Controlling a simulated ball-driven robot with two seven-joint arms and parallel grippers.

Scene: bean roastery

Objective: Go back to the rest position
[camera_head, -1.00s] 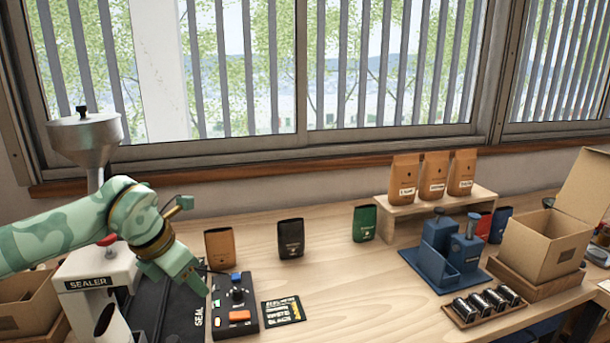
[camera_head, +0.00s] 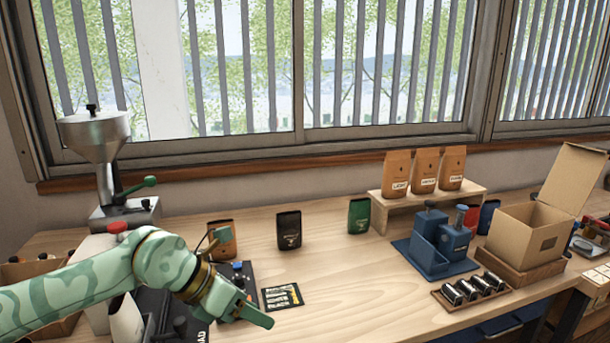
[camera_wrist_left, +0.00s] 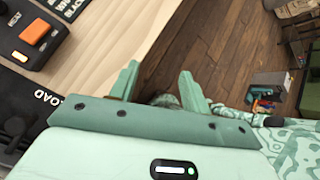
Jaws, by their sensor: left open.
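My left gripper (camera_head: 252,312) is a green patterned hand, in front of the black control box (camera_head: 238,272) in the head view. Its two fingers stand apart and empty in the left wrist view (camera_wrist_left: 158,84). In that view it is over the table's front edge, with the wooden floor beyond. The control box with its orange button (camera_wrist_left: 40,26) shows at upper left there. My left arm covers much of the sealer (camera_head: 97,245) in the head view. My right gripper is not in view.
Brown (camera_head: 222,239), black (camera_head: 289,230) and green (camera_head: 359,216) bags stand along the table. A printed card (camera_head: 282,297) lies right of the control box. A blue fixture (camera_head: 436,242), a tray of dark cylinders (camera_head: 470,290) and an open carton (camera_head: 527,237) stand at right. The middle front is clear.

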